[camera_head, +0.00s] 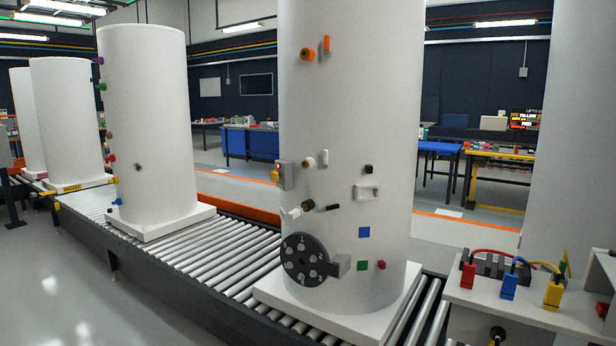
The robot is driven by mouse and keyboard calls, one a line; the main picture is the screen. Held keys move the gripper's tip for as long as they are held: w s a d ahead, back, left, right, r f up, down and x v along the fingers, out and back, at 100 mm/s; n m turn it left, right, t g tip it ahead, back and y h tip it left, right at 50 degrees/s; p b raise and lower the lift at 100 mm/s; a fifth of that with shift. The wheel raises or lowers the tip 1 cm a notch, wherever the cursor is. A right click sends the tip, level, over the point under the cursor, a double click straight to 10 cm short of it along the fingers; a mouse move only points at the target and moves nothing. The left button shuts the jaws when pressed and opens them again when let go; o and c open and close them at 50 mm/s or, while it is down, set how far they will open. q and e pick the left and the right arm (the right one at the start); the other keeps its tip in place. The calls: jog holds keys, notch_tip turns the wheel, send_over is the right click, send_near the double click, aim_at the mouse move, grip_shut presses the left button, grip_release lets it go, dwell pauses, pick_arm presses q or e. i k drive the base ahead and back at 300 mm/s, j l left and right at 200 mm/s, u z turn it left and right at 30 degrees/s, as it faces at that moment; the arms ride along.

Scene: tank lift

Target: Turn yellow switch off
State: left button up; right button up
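A yellow block (553,294) stands at the right end of a row on the white bench at lower right. A yellow lead runs up from behind it. A blue block (508,285) and a red block (468,275) stand to its left, with blue and red leads arching to a black slotted holder (490,264). I cannot tell whether the yellow block is the yellow switch, nor its on or off state. A small yellow and orange fitting (275,175) also shows on the left side of the near tank. Neither of my grippers is in view.
The near white tank (345,120) stands on a white pallet (350,325) on the roller conveyor (230,262), with a black dial (304,260) on its side. Another tank (148,110) stands farther left. A white column (570,130) rises behind the bench (530,313).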

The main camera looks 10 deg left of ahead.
aim_at(275, 176)
jog(key=i+j+z, duration=0.15)
jog(key=j, duration=0.2)
jog(key=i+j+z, duration=0.25)
jog(key=i+j, duration=0.15)
jog(key=j, duration=0.35)
jog(key=i+j+z, duration=0.15)
jog(key=j, duration=0.25)
jog(key=i+j+z, duration=0.15)
jog(key=j, duration=0.25)
